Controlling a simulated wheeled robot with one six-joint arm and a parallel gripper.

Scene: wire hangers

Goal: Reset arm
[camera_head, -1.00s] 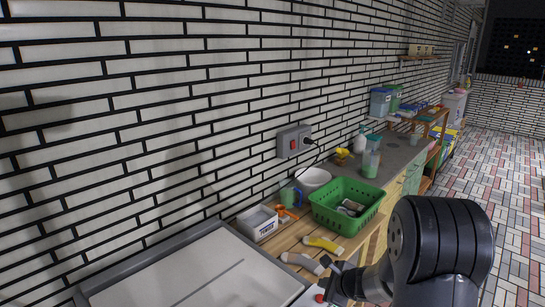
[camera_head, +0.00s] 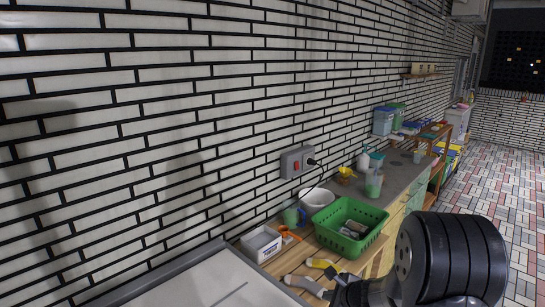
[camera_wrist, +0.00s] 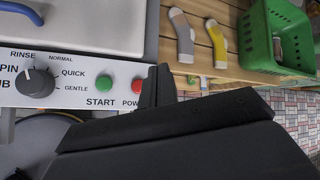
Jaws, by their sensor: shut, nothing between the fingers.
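My gripper (camera_wrist: 158,82) is shut and empty. In the wrist view its dark fingers stand just in front of the washer's control panel (camera_wrist: 67,98), overlapping the right edge of the red POWER button (camera_wrist: 138,87). I cannot tell whether they touch it. The green START button (camera_wrist: 104,82) and the dark dial (camera_wrist: 36,83) are to the left. In the head view my gripper (camera_head: 346,291) is at the bottom, largely hidden by my arm, near the grey and yellow socks.
A wooden bench holds a green basket (camera_head: 350,226), a white box (camera_head: 261,243), a yellow sock (camera_head: 322,264) and a grey sock (camera_head: 306,284). The washer's pale lid (camera_head: 205,285) is at lower left. A brick wall runs behind; open floor (camera_head: 500,190) lies at right.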

